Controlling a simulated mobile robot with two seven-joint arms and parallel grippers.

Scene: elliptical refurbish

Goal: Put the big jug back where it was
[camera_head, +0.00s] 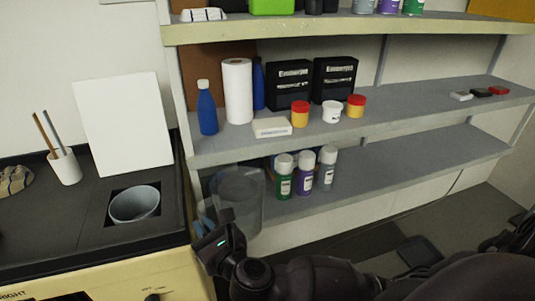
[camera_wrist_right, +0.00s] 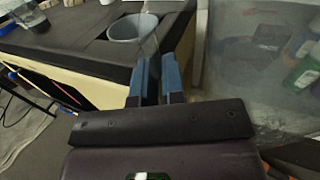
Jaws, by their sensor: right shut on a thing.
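The big jug (camera_head: 236,196) is a large clear, see-through container at the left end of the lower shelf in the head view. In the wrist view its clear wall (camera_wrist_right: 245,65) fills the right side. My right gripper (camera_head: 203,222) is at the jug's left side, with its blue fingers (camera_wrist_right: 158,75) close together beside the wall. It is shut on the jug, though the gripped part is hard to make out. The jug looks upright. I cannot tell whether its base rests on the lower shelf. My left gripper is not in view.
Spray cans (camera_head: 305,173) stand just right of the jug on the lower shelf (camera_head: 400,165). The middle shelf (camera_head: 420,115) above holds a blue bottle (camera_head: 207,108), a paper roll (camera_head: 238,92) and small tubs. A grey bowl (camera_head: 135,205) sits in the counter at left. The lower shelf's right part is clear.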

